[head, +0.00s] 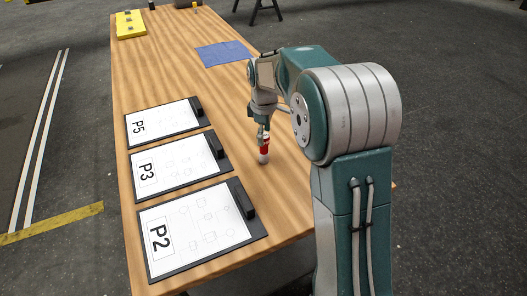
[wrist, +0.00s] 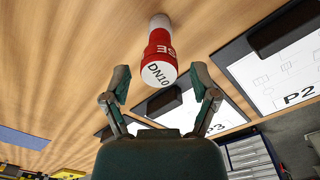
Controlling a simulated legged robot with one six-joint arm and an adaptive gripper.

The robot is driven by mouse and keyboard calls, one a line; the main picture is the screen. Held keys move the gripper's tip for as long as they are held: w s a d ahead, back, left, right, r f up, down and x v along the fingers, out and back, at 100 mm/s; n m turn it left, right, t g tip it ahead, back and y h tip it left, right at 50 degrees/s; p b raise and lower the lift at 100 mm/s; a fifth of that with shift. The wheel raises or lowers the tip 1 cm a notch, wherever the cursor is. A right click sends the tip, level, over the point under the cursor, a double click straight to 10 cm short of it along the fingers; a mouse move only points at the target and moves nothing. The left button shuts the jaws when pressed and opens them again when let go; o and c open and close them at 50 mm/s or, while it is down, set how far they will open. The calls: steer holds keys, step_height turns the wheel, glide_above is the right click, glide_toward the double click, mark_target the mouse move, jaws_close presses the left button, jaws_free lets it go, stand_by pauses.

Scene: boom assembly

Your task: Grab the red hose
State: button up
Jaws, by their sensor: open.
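The red hose (head: 264,149) stands upright on the wooden table, right of the clipboards. It is a short red cylinder with a white lower part. In the wrist view the hose (wrist: 161,45) shows its white end face marked DN10, facing my gripper. My gripper (head: 264,136) is directly over the hose, pointing down. In the wrist view my gripper (wrist: 162,82) is open, one finger on each side of the hose's near end, with gaps on both sides. I cannot tell how far the fingers reach down around it.
Clipboards P5 (head: 165,121), P3 (head: 178,164) and P2 (head: 197,227) lie along the left of the table (head: 175,70). A blue mat (head: 225,53) and a yellow block (head: 130,24) lie farther back. The table around the hose is clear.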

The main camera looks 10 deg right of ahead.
mark_target(264, 149)
step_height(264, 149, down, 4)
steer(key=shift+w+a, duration=0.1)
steer(key=shift+a, duration=0.05)
steer(key=shift+f, duration=0.45)
jaws_close()
steer(key=shift+r, duration=0.2)
